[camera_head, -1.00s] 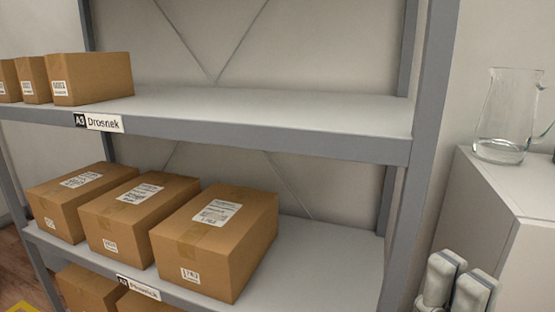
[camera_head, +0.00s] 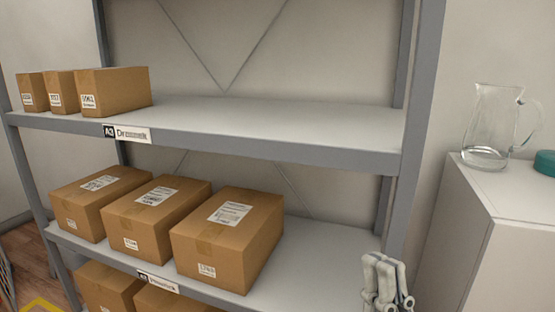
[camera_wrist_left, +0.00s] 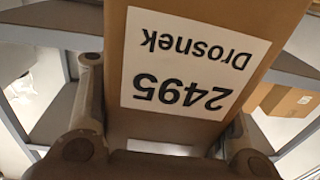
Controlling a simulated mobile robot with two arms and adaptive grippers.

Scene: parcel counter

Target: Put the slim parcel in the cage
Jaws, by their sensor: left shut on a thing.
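In the left wrist view my left gripper (camera_wrist_left: 165,148) is shut on a brown cardboard parcel (camera_wrist_left: 285,15) with a white label reading "2495 Drosnek", upside down in the picture. A finger shows on each side of it. Its far end is cut off, so I cannot tell its full shape. My left gripper is not in the head view. My right gripper (camera_head: 386,280) is at the bottom right of the head view, in front of the rack's right post; I cannot tell whether it is open. No cage shows clearly; a thin sliver at the far left edge is too cut off to name.
A grey rack (camera_head: 350,157) fills the middle. Its upper shelf, labelled "A3 Drosnek" (camera_head: 127,133), holds small boxes (camera_head: 115,90) at the left and is bare to the right. Larger boxes (camera_head: 225,240) stand below. A glass jug (camera_head: 488,128) stands on a white cabinet (camera_head: 465,210) at right.

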